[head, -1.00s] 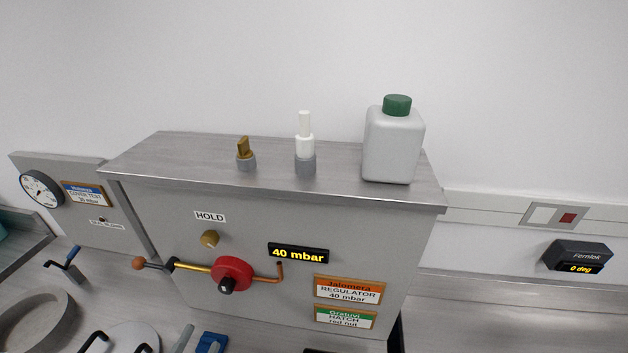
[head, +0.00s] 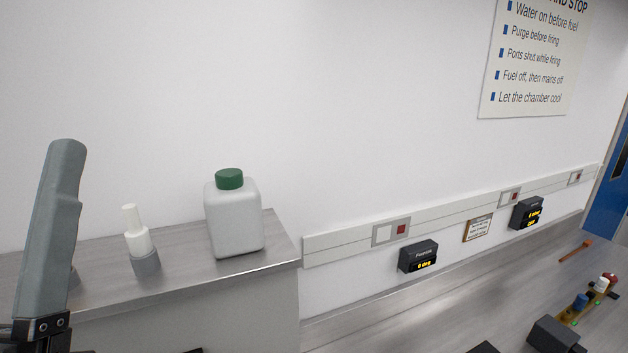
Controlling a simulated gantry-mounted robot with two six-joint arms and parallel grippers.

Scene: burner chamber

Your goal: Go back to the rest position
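One grey finger of my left gripper (head: 50,235) stands upright at the left edge of the head view. Its dark mount shows at the bottom left corner. It is in front of the grey cabinet top (head: 190,262) and hides part of it. The other finger does not show, so I cannot tell if the gripper is open or shut. My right gripper is not in view.
A white bottle with a green cap (head: 233,215) and a small white-tipped bottle in a grey holder (head: 140,243) stand on the cabinet. A Fernlok display (head: 418,257) sits below the wall rail. Small fittings (head: 580,302) lie on the right bench.

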